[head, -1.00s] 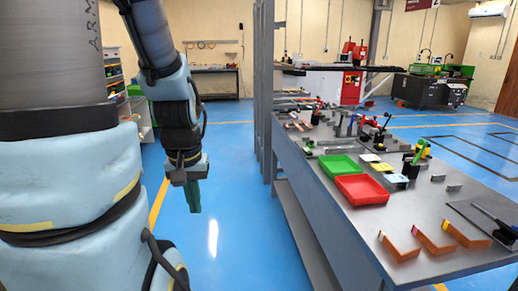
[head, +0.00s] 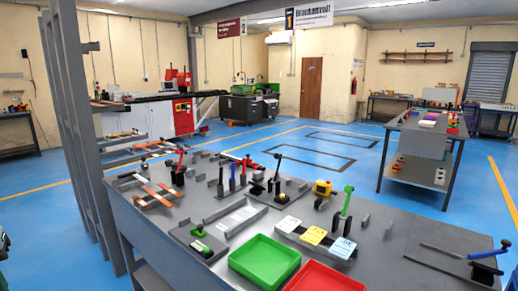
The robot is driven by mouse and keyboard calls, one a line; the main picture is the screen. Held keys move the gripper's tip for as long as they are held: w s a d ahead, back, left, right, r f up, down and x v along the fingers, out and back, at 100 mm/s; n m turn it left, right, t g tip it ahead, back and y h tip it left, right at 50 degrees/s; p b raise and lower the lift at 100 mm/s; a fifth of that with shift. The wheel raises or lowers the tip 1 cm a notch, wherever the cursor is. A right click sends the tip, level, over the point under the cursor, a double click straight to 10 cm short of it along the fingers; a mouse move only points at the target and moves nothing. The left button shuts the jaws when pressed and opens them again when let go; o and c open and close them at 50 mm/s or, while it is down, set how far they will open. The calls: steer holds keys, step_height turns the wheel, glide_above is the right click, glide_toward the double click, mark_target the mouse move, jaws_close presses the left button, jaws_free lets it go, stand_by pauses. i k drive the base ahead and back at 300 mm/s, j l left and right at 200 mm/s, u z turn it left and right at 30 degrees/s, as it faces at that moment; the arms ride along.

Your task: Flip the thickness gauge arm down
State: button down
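No part is clearly marked as the thickness gauge, so I cannot tell which lever is its arm. Several upright levers stand on the grey bench (head: 150,222). A green-handled lever (head: 346,203) stands upright at the right, behind a strip with white, yellow and pale blue cards (head: 314,236). A red-handled lever (head: 180,163) stands upright at the back left. A black lever (head: 277,168) rises from a dark plate in the middle. A low green-topped device (head: 199,232) sits on a plate at the front left. My gripper is out of view; only a sliver of my arm shows at the left edge.
A green tray (head: 264,262) and a red tray (head: 322,279) lie at the bench's front edge. A grey post frame (head: 78,130) rises at the bench's left end. Blue floor (head: 420,215) is open beyond the bench.

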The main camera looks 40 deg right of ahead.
mark_target(277, 156)
steer(key=i+l+z, duration=0.15)
steer(key=i, duration=0.25)
steer(key=i+l+z, duration=0.15)
steer(key=i, duration=0.25)
